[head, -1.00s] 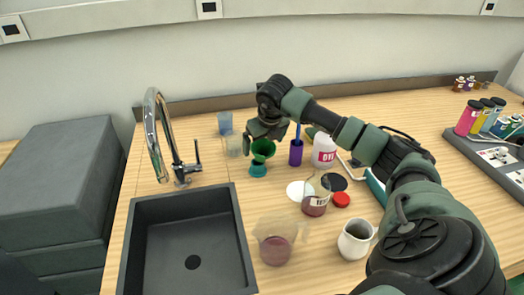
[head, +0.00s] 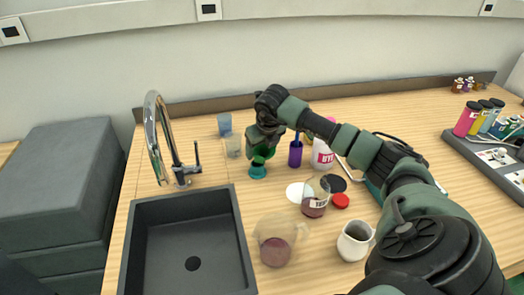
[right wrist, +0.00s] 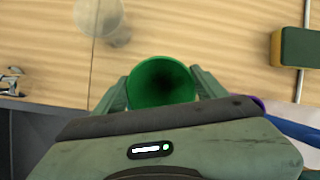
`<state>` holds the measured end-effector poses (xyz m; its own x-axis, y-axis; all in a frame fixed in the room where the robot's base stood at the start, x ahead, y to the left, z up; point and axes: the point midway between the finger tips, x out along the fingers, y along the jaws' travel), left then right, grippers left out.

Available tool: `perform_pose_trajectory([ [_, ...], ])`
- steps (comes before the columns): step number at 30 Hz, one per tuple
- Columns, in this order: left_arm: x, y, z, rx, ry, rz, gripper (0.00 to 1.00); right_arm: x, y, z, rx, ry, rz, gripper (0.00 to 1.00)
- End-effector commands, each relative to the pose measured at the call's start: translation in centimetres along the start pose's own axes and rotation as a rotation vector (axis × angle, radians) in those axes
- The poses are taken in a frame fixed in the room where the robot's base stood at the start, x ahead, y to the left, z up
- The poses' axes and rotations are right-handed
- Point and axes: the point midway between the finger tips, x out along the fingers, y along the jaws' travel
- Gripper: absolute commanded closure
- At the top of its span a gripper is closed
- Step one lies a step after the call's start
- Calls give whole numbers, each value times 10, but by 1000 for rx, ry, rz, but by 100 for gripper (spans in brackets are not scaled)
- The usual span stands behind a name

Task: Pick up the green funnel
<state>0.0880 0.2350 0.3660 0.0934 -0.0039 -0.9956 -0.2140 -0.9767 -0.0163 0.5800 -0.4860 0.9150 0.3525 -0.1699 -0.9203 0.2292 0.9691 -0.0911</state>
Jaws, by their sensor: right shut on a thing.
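My left gripper is in neither view.
A purple cup (head: 295,154) and a white bottle (head: 322,155) stand just right of the gripper. Clear cups (head: 233,147) stand to its left. A beaker (head: 315,198), a jug (head: 275,243) and a white pitcher (head: 355,241) stand in front. The sink (head: 190,240) is front left.

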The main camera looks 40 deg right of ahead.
Motion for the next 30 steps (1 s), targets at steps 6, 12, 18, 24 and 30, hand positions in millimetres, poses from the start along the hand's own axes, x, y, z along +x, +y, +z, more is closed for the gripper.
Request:
perform_pose_trajectory([
  [6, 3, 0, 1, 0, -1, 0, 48, -17, -2, 8, 1, -4, 0, 67],
  [12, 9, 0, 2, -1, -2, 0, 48, -53, -5, 24, 1, -8, 1, 67],
  [18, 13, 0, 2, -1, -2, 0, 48, -102, -10, 44, 1, -8, 2, 67],
  [24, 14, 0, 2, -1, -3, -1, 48, -144, -14, 60, 1, -5, 2, 67],
  [30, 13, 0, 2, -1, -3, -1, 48, -170, -16, 71, 0, -2, 1, 67],
])
